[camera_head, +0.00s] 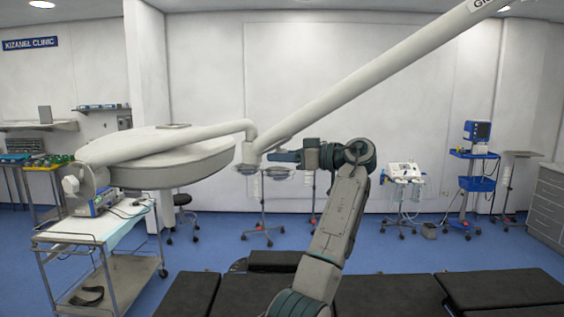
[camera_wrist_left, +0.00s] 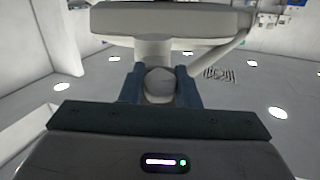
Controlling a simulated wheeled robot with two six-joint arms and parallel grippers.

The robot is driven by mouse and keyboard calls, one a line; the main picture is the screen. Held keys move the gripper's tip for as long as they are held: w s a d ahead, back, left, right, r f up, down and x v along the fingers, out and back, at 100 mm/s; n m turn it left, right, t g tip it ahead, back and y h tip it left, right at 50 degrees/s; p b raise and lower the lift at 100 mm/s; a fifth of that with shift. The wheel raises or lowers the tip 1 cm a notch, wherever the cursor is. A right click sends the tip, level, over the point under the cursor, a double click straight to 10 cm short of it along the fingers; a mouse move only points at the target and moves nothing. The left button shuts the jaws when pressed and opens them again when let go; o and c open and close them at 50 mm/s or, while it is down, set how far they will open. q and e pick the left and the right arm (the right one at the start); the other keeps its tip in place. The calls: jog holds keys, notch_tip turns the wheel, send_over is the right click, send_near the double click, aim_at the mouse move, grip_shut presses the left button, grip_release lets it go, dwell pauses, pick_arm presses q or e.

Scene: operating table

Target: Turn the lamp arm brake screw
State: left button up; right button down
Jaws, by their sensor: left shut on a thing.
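The white surgical lamp's long arm (camera_head: 375,78) slopes down from the upper right to a joint (camera_head: 248,153). A curved link runs left from the joint to the large round lamp head (camera_head: 185,160). My left gripper (camera_head: 272,156) points left at this joint. In the wrist view my left gripper (camera_wrist_left: 160,72) has one blue finger on each side of a pale round knob, the brake screw (camera_wrist_left: 160,88), and is shut on it. In the head view the screw is too small and covered to make out. My right gripper is not in view.
A steel trolley (camera_head: 95,233) with a device stands below the lamp at left. Dark operating table pads (camera_head: 385,295) lie along the bottom. A blue cart (camera_head: 477,183) and a white machine stand by the back wall. The air right of my arm is free below the lamp arm.

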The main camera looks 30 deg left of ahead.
pick_arm(q)
jog(key=shift+n+g+h, duration=0.3)
jog(key=shift+n+g, duration=0.05)
jog(key=shift+g, duration=0.9)
jog(key=shift+n+g+h, duration=0.3)
jog(key=shift+n+g, duration=0.05)
jog(key=shift+g, duration=0.9)
jog(key=shift+g+p, duration=0.3)
jog(key=o, duration=1)
jog(key=shift+a, duration=0.15)
